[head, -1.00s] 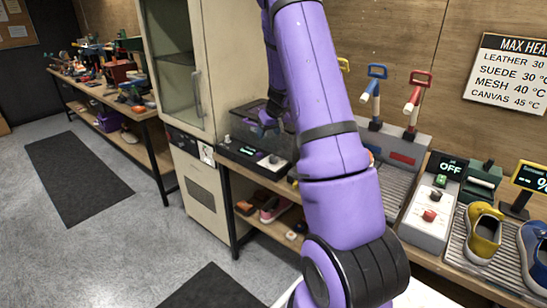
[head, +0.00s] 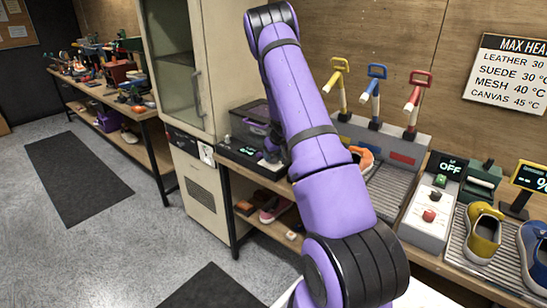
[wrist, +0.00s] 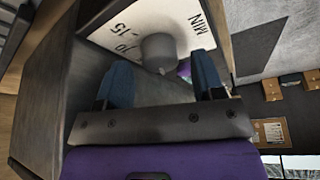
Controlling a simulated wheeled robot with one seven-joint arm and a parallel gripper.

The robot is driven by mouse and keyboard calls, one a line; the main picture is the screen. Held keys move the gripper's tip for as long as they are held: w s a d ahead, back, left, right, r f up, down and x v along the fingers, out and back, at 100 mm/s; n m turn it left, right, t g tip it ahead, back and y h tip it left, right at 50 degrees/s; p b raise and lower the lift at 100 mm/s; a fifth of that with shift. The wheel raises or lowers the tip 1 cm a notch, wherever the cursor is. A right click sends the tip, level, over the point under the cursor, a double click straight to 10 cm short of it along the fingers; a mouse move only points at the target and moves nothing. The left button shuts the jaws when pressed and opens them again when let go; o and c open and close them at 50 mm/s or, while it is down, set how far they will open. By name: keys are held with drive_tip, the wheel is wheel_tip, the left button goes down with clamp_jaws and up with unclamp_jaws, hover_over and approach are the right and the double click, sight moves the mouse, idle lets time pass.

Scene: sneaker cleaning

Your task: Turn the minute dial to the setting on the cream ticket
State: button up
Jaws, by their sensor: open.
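In the wrist view, the minute dial is a round grey knob (wrist: 158,48) on a white plate (wrist: 130,27) marked "MIN", with "15" and another number partly visible. My gripper (wrist: 155,88) is open, its two blue fingers spread. The knob is just past the fingertips, roughly between them; I cannot tell whether they touch it. The dial's pointer cannot be made out. In the head view, my gripper (head: 271,157) is mostly hidden behind my purple arm, beside a black machine (head: 238,152). I cannot pick out the cream ticket with certainty.
A tall cream cabinet (head: 182,75) stands left of the machine, with a small unreadable white plate (head: 207,153). Right of my arm are a tray with coloured-handled levers (head: 375,95), a control box (head: 432,215) and a yellow shoe (head: 482,232). The floor at left is open.

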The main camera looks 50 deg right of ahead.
drive_tip(key=shift+w+f, duration=0.25)
drive_tip(key=shift+f, duration=0.35)
drive_tip(key=c, duration=0.9)
